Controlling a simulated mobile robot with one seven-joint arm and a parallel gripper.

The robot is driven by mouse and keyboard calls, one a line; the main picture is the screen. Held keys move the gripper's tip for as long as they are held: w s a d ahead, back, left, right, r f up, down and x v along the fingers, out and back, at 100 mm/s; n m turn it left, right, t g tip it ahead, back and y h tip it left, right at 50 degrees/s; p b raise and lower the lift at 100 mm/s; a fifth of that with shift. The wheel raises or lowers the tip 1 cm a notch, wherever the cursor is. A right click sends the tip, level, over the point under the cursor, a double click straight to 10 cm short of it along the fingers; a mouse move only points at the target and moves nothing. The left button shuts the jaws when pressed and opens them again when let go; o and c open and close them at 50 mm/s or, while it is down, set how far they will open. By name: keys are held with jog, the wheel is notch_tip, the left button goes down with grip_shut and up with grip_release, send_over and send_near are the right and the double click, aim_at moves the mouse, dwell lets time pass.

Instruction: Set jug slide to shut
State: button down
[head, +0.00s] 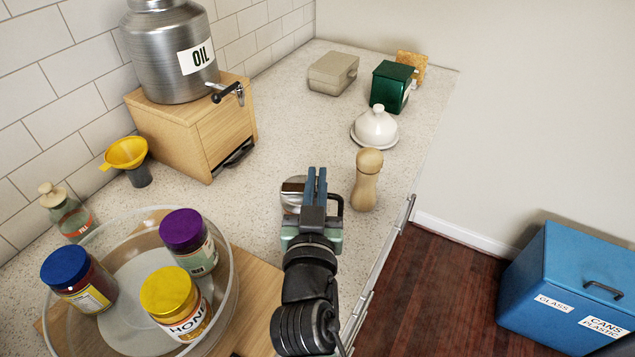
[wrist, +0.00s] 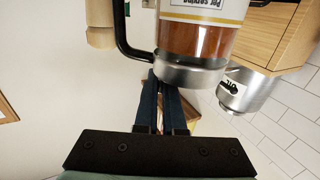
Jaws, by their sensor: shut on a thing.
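The jug (head: 292,188) stands on the counter, mostly hidden behind my gripper in the head view, where part of its silver top and black handle show. In the wrist view the jug (wrist: 195,40) appears upside down, with amber contents, a label, a metal collar (wrist: 190,72) and a black handle. My gripper (head: 316,172) is at the jug's top, with its blue fingers close together. In the wrist view my gripper (wrist: 157,76) meets the collar beside the handle. It is shut on a small part there, probably the slide, which the fingers hide. I cannot tell the slide's position.
A wooden mill (head: 367,180) stands close right of the jug. A white covered dish (head: 375,130) and green box (head: 391,87) are behind. A clear round tray (head: 230,300) with jars is at front left. An oil can (head: 172,55) sits on a wooden stand (head: 190,135).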

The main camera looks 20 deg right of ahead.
jog(key=shift+d+f, duration=0.1)
jog(key=shift+d, duration=0.05)
jog(key=c, duration=1.3)
grip_release()
jog(key=shift+s+d, duration=0.1)
jog(key=shift+d, duration=0.05)
jog(key=o, duration=0.3)
jog(key=b+v, duration=0.3)
jog(key=v, duration=1)
